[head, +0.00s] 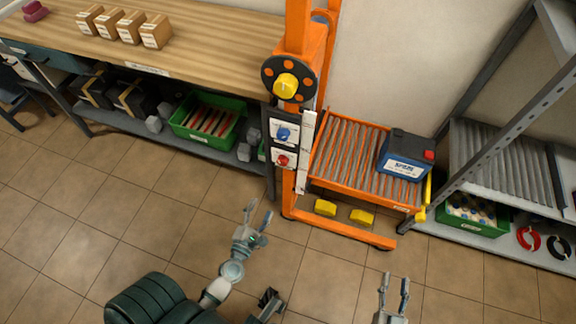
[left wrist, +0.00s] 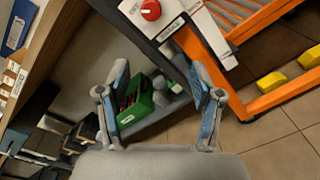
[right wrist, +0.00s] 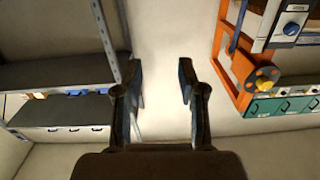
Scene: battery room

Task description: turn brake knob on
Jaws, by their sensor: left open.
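An orange lift post carries two switch panels below a black dial with a yellow knob (head: 286,86). The upper panel has a blue knob (head: 284,134) and the lower one a red knob (head: 282,160). The panel labels are too small to read, so I cannot tell which is the brake knob. The red knob also shows at the top of the left wrist view (left wrist: 151,10). My left gripper (head: 257,213) is open and empty, below and left of the panels and apart from them. My right gripper (head: 395,283) is open and empty, low and further right.
A wooden workbench (head: 190,45) with small boxes and a lower shelf holding a green crate (head: 180,125) stands left. The orange roller stand (head: 335,165) bears a blue battery (head: 405,155). A grey rack (head: 478,175) stands right. The tiled floor in front is clear.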

